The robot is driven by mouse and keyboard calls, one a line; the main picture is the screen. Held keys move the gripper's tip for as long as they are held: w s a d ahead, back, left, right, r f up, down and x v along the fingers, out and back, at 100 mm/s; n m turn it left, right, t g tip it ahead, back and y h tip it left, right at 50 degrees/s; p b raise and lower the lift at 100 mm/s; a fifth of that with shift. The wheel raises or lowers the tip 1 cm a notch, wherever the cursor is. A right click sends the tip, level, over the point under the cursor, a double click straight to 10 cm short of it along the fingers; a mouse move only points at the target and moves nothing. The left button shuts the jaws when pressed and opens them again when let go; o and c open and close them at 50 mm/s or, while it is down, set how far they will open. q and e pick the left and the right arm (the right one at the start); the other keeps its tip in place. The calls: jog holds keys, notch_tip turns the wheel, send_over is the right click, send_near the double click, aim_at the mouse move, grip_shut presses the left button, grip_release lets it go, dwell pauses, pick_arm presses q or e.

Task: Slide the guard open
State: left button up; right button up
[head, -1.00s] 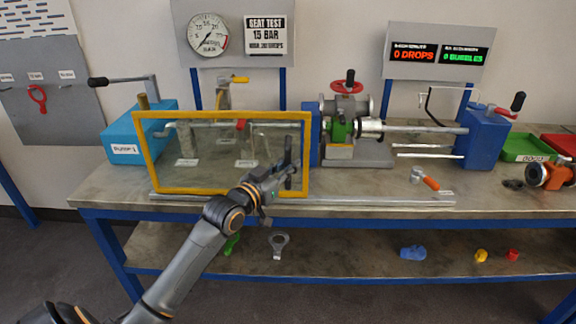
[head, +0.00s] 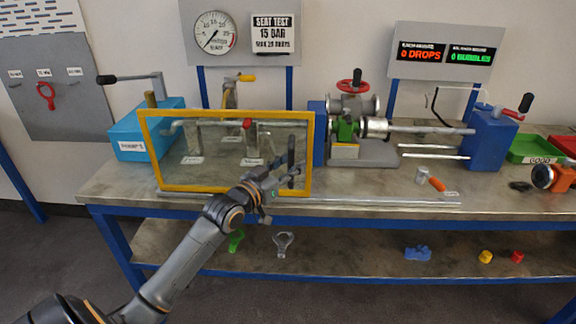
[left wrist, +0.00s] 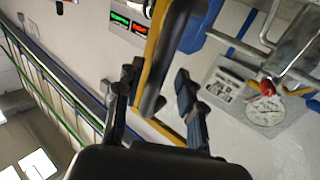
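The guard is a clear panel in a yellow frame (head: 228,190), standing upright at the front left of the bench, above a grey rail (head: 390,201). A black upright handle (head: 291,150) is near its right side. My left gripper (head: 284,180) is at this handle, in front of the panel's lower right part. In the left wrist view the black handle (left wrist: 167,65) lies between the two dark fingers of my left gripper (left wrist: 157,98). The fingers stand apart, with gaps visible beside the handle. My right gripper is not in view.
Behind the guard are pipework and a blue pump (head: 148,130). Right of it, a green and red valve (head: 347,125) sits in a test rig with a blue block (head: 487,138). The rail's right stretch is clear.

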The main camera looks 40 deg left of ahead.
pick_arm(q)
jog(key=s, duration=1.2)
jog(key=shift+a, duration=0.25)
